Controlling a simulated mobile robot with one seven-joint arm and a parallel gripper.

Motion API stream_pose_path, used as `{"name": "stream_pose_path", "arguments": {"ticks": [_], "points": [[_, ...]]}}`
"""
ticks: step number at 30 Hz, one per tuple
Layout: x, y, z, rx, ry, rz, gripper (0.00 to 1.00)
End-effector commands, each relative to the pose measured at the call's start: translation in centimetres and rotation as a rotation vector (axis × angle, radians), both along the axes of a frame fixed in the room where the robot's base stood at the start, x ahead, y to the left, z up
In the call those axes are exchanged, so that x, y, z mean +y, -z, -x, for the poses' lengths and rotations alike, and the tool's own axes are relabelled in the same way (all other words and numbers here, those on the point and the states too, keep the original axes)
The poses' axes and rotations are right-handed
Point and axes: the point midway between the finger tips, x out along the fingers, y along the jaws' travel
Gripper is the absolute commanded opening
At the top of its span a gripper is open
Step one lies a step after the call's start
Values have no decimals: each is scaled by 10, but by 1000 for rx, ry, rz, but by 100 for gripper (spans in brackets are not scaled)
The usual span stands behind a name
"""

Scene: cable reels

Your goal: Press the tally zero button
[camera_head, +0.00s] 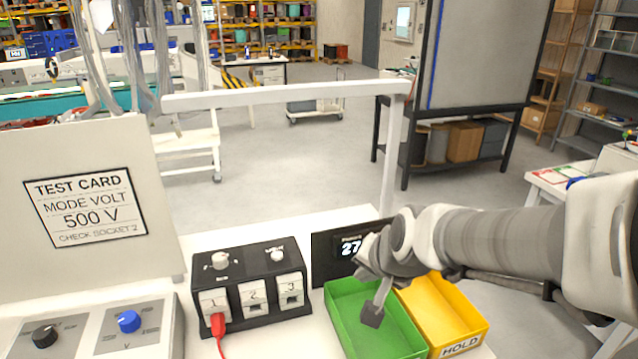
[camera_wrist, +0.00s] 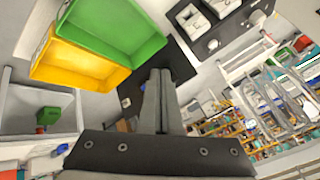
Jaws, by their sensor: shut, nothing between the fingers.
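The tally unit is a dark panel (camera_head: 328,262) behind the trays, with a lit display (camera_head: 349,247) that reads 27 at its visible part. My arm covers the panel's right side. I cannot make out a zero button in either view. My gripper (camera_head: 372,314) is shut and empty, pointing down, and in the head view it overlaps the green tray. In the wrist view my shut fingers (camera_wrist: 160,78) stand in front of the dark panel (camera_wrist: 182,62); whether they touch it I cannot tell.
A green tray (camera_head: 341,318) and a yellow HOLD tray (camera_head: 453,337) sit under my arm. A black socket box (camera_head: 250,262) has a red plug (camera_head: 218,325) in socket 1. A knob console (camera_head: 150,330) and a test card (camera_head: 85,207) are at left. A white frame post (camera_head: 390,150) rises behind.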

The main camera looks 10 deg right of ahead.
Motion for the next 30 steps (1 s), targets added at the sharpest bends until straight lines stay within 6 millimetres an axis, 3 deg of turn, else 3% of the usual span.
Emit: {"name": "stream_pose_path", "arguments": {"ticks": [1,9,18,23,30], "points": [[-1,19,-13,3,60,-26,0],[-28,90,-69,-79,422,-119,0],[-78,153,-103,-298,741,-104,0],[-104,168,-113,-471,833,-76,0],[-123,166,-122,-691,855,-56,0]]}}
